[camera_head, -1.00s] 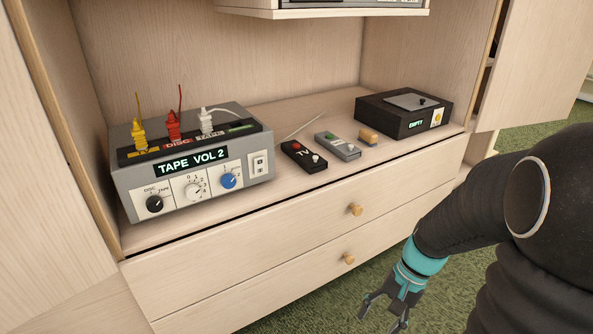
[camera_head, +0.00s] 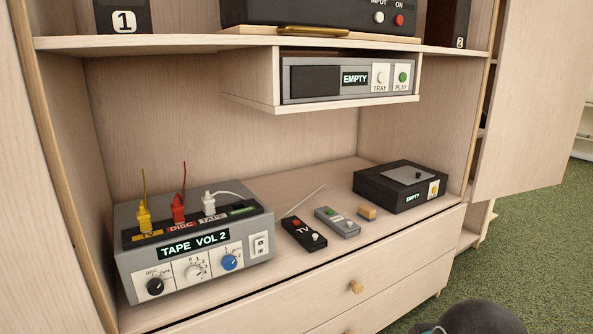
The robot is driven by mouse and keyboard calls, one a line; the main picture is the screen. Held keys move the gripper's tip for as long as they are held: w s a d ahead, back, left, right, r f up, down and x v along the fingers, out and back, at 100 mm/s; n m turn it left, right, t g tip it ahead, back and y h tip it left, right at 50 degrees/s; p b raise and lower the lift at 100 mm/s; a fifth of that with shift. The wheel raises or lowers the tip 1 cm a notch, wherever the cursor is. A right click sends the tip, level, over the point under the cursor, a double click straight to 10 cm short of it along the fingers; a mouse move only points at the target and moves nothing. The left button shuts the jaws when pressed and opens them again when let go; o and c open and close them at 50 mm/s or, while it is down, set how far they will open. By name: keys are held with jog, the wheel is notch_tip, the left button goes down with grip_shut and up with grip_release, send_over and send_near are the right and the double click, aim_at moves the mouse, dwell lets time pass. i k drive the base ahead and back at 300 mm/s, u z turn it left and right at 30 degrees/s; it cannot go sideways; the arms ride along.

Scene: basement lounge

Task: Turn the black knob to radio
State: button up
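The black knob (camera_head: 155,286) is at the left end of the front of a grey box (camera_head: 128,264) on the cabinet shelf. The labels DISC and TAPE show above it; a radio label is not readable. Its pale pointer mark seems to point to the upper right, towards TAPE. The box's display (camera_head: 193,245) reads TAPE VOL 2. A white knob (camera_head: 194,271) and a blue knob (camera_head: 230,262) sit to its right. Part of my arm shows at the bottom right, well away from the box. My gripper is out of view below the frame.
Yellow (camera_head: 144,219), red (camera_head: 178,209) and white (camera_head: 209,205) plugs stand on the box. A TV remote (camera_head: 303,232), grey remote (camera_head: 337,222), small wooden-coloured block (camera_head: 366,212) and black player (camera_head: 402,187) lie to its right. A grey unit (camera_head: 350,80) hangs above.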

aim_at(154, 287)
jog(key=u, duration=1.4)
jog(key=k, duration=1.3)
jog(key=z, duration=0.7)
jog(key=i, duration=0.95)
jog(key=z, duration=0.1)
